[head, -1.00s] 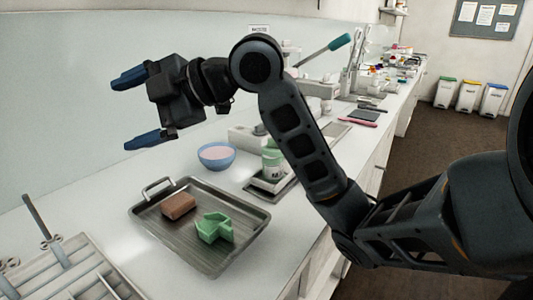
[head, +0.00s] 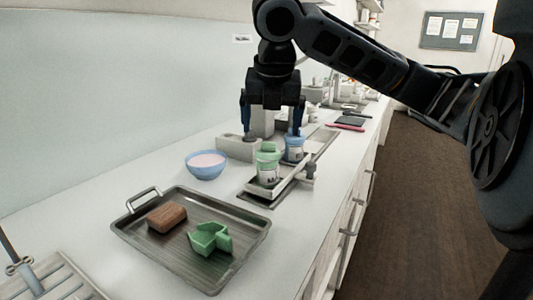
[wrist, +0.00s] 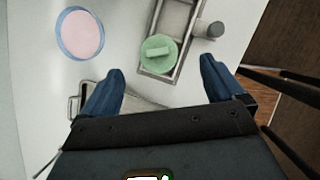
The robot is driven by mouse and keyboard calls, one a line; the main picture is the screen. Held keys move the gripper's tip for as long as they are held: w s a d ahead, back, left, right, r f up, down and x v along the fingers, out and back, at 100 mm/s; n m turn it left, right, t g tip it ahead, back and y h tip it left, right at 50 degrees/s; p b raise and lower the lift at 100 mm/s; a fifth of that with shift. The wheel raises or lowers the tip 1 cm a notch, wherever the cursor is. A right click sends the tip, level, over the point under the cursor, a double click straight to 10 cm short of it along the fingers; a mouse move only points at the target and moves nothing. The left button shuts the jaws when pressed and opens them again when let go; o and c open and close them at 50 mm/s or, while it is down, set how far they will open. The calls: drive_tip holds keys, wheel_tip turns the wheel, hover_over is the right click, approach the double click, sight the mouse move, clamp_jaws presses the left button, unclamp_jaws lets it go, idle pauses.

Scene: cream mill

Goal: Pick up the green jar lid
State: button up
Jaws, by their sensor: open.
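The green jar lid (head: 268,149) sits on top of a white-labelled jar (head: 268,173), which stands upright in a metal holder on the counter. From above in the wrist view, the lid (wrist: 158,54) is a green disc with a raised bar across it. My gripper (head: 271,133) points down above and seemingly behind the jar, its two blue fingers spread wide and empty. In the wrist view, the open gripper (wrist: 162,68) has the lid just beyond the gap between its fingertips. I cannot tell the exact height above the lid.
A blue-lidded jar (head: 293,148) stands close by the right finger. A blue bowl (head: 206,166) is left of the jar. A tray (head: 142,236) with a brown block (head: 166,217) and green scoop (head: 209,239) lies in front.

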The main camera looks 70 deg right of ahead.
sight(269, 143)
drive_tip(key=x, duration=0.6)
drive_tip(key=shift+w+d+f+b, duration=0.15)
drive_tip(key=shift+w+f+b, duration=0.05)
drive_tip(key=shift+f+b, duration=0.1)
drive_tip(key=shift+r, duration=0.1)
drive_tip(key=shift+c, duration=0.3)
drive_tip(key=c, duration=1.1)
